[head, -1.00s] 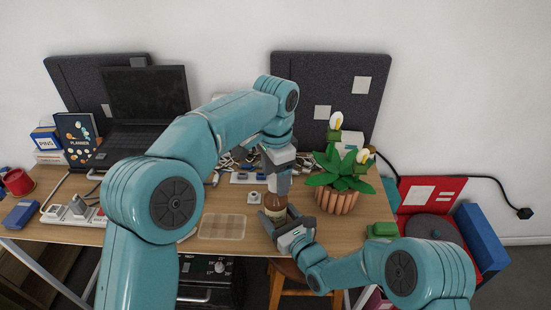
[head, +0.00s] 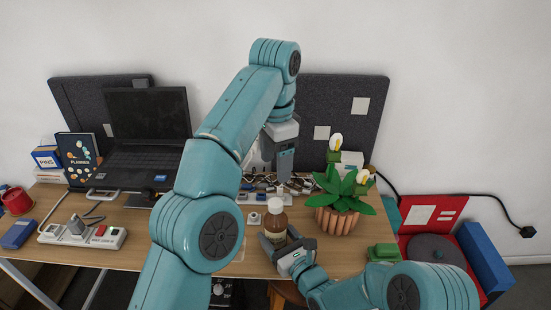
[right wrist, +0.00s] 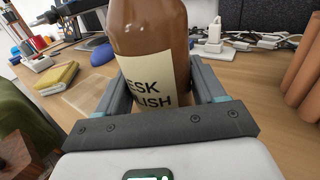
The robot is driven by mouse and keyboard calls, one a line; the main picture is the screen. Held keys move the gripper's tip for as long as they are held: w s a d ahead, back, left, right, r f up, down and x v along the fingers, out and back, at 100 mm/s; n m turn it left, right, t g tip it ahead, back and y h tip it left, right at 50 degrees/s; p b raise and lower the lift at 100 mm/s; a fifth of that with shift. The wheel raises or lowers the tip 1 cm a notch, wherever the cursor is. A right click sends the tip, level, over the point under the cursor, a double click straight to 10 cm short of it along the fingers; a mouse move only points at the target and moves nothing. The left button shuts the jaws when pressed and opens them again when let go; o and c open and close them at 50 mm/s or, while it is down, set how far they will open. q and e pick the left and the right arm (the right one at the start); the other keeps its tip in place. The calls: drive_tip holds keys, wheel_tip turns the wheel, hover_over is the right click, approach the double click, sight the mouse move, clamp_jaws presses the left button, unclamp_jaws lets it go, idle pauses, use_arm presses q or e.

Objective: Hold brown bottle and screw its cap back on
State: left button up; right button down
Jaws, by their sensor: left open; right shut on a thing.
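The brown bottle (head: 275,222) stands upright at the front of the desk, with a pale label. A white cap (head: 275,205) sits on its top; how tightly it is seated I cannot tell. My right gripper (head: 282,245) is shut around the bottle's lower body. In the right wrist view the bottle (right wrist: 152,28) is between both fingers, its label partly readable, its top out of frame. My left gripper (head: 285,172) is open and empty, pointing down above and behind the bottle, clear of the cap.
A potted plant (head: 342,190) stands close to the right of the bottle. A small white device (head: 254,218) lies to its left. Cables and a power strip (head: 262,195) lie behind. A laptop (head: 147,125) and another power strip (head: 85,233) are at left.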

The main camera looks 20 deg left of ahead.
unclamp_jaws()
drive_tip(key=v, duration=1.6)
drive_tip(key=shift+s+d+b, duration=0.1)
drive_tip(key=shift+d+b, duration=0.05)
drive_tip(key=shift+b, duration=0.2)
drive_tip(key=shift+s, duration=0.1)
